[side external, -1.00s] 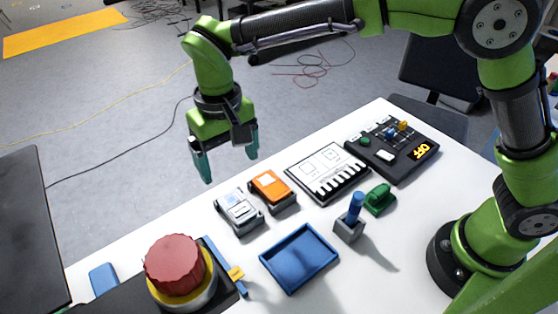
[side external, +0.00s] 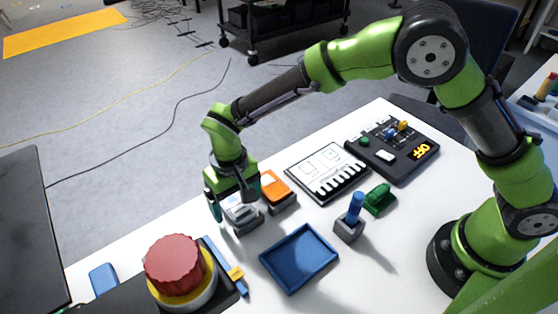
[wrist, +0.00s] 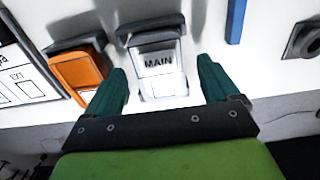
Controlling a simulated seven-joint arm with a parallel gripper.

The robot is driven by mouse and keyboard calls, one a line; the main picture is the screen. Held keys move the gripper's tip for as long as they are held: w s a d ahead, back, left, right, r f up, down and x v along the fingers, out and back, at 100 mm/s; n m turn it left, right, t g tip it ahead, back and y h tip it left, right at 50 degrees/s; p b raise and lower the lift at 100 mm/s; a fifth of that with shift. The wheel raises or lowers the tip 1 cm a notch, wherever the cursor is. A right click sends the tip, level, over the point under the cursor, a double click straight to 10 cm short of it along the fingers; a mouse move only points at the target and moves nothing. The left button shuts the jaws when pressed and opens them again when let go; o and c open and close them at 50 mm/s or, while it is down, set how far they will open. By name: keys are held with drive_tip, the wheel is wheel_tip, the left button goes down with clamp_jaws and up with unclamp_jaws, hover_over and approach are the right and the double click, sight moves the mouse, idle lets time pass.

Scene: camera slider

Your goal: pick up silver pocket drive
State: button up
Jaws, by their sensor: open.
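The silver pocket drive (side external: 240,217) lies on the white table, partly hidden behind my gripper in the side view. In the wrist view the silver drive (wrist: 158,62), with a label reading MAIN, sits between my two fingers. My gripper (side external: 233,208) is open, with its teal fingers to either side of the drive, close above or around it. In the wrist view my gripper (wrist: 165,88) shows the fingertips apart from the drive's sides. Whether the fingers are at table height is hard to tell.
An orange drive (side external: 276,190) lies right beside the silver one. A blue tray (side external: 299,259) is nearer the front. A big red button (side external: 174,262), a blue slider (side external: 222,262), a joystick (side external: 352,215), a green object (side external: 379,198), a keyboard-like panel (side external: 328,172) and a black control box (side external: 395,147) stand around.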

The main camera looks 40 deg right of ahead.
drive_tip(key=shift+f, duration=0.1)
drive_tip(key=shift+c, duration=0.4)
drive_tip(key=c, duration=1.1)
